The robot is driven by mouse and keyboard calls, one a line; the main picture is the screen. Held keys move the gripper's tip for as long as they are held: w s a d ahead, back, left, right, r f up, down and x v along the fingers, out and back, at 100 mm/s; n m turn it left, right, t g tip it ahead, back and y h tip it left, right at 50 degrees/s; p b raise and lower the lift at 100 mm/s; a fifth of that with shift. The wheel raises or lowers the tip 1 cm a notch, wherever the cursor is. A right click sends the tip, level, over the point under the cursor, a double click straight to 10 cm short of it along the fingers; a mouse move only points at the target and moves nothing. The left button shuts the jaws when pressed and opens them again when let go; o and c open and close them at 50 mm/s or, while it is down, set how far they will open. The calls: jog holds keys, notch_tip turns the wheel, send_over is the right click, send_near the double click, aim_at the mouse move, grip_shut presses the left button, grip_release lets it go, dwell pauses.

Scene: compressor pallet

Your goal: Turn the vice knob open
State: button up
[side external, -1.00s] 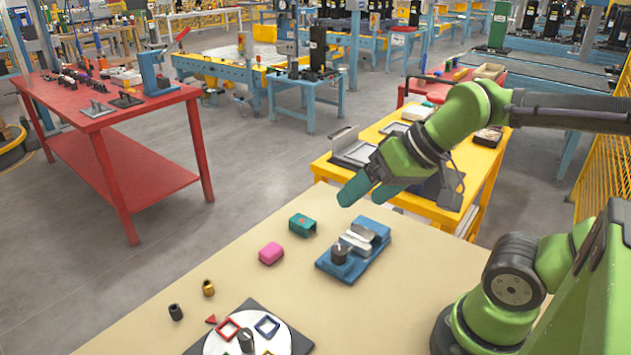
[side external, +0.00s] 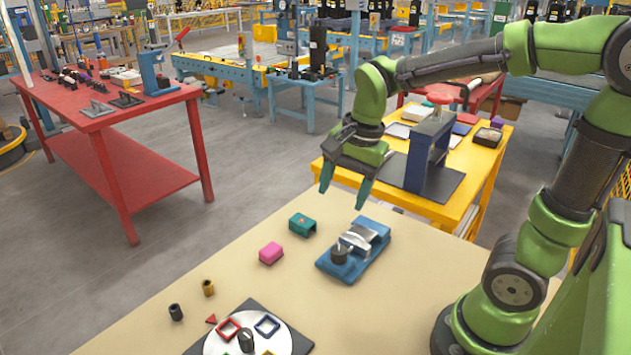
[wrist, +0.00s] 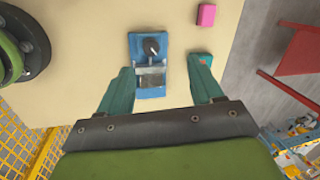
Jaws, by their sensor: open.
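The blue vice (side external: 356,250) sits on the tan table, with grey metal jaws at its far end. Its dark round knob (side external: 339,254) is on the near end; in the wrist view the knob (wrist: 151,46) shows a pale pointer line on top. My gripper (side external: 342,192) is above and beyond the vice, pointing down, open and empty. In the wrist view the teal fingers (wrist: 164,90) are spread wide, with the vice (wrist: 148,88) ahead between them and nearer the left finger. No finger touches the vice or the knob.
A teal block (side external: 303,225) and a pink block (side external: 271,253) lie left of the vice. A black cylinder (side external: 176,312), a brass cylinder (side external: 208,288) and a shape board (side external: 300,341) are nearer the front. Bare table (side external: 420,285) lies right of the vice.

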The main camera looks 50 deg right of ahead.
aim_at(338, 249)
jog(key=f+m, duration=0.5)
jog(key=w+d+f+m+g, duration=0.1)
jog(key=f+m, duration=0.4)
jog(key=f, duration=0.1)
jog(key=w+d+f+m+g, duration=0.1)
jog(key=f+m, duration=0.3)
jog(key=f, duration=0.1)
jog(key=shift+f+m+h, duration=0.4)
jog(key=c, duration=1.1)
jog(key=shift+o, duration=0.2)
